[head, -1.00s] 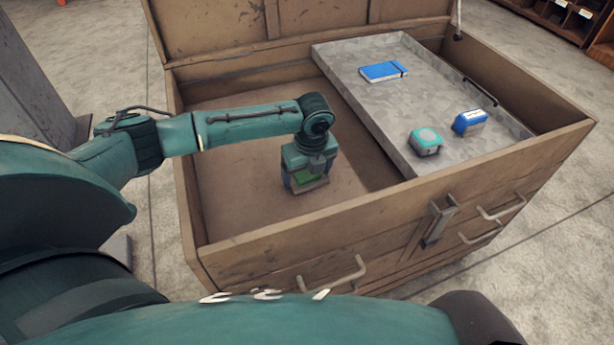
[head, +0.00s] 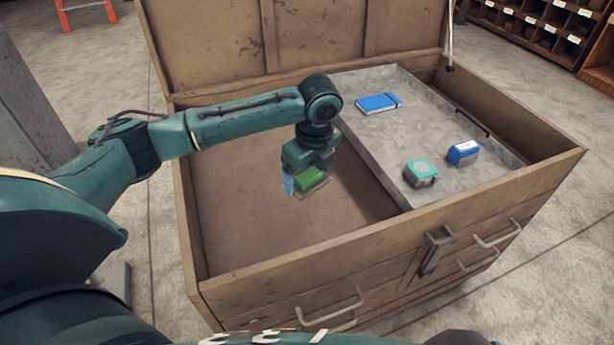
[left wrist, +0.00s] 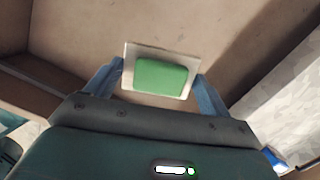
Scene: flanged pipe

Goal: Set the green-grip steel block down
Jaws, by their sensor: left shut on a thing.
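The steel block with its green grip (head: 309,181) is held in my left gripper (head: 306,184), inside the open wooden chest (head: 290,268). In the left wrist view the green grip (left wrist: 161,75) sits on a pale steel plate (left wrist: 129,57), between the two blue fingers of my left gripper (left wrist: 160,82). The gripper is shut on the block. The block hangs above the bare chest floor (head: 240,210), in the left part of the chest; the exact gap is hard to tell. My right gripper is not in view.
A grey metal tray (head: 390,140) fills the chest's right side. It holds a blue notebook (head: 378,103), a teal-and-grey tape measure (head: 420,173) and a blue-and-white block (head: 462,153). The raised lid (head: 210,50) stands behind. The floor left of the tray is clear.

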